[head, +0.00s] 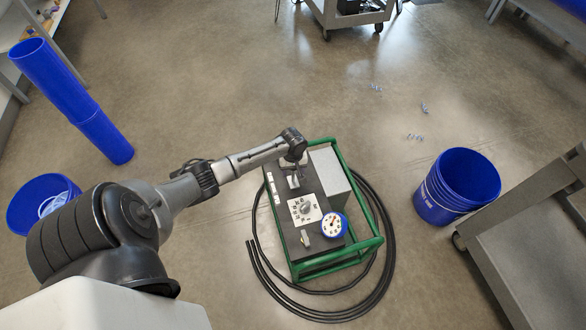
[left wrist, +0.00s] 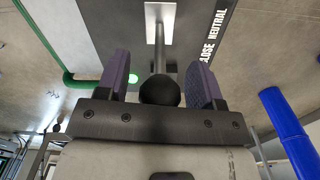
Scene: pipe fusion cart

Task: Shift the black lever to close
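The black lever shows in the left wrist view as a round black knob (left wrist: 160,91) on a metal shaft rising from a light slotted plate. The panel beside it carries the printed words CLOSE and NEUTRAL (left wrist: 211,38). My left gripper (left wrist: 159,66) is open, with its two purple fingers on either side of the knob and shaft. Small gaps show between the fingers and the lever. In the head view my left gripper (head: 292,172) is over the far end of the cart's dark panel (head: 284,213) and mostly hides the lever. My right gripper is not in view.
The cart has a green tube frame (head: 378,240), a grey box (head: 329,176), a dial plate (head: 304,209) and a blue-rimmed gauge (head: 333,225). Black hose (head: 262,268) loops around it. Blue buckets (head: 455,186) stand on both sides. Open floor lies beyond the cart.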

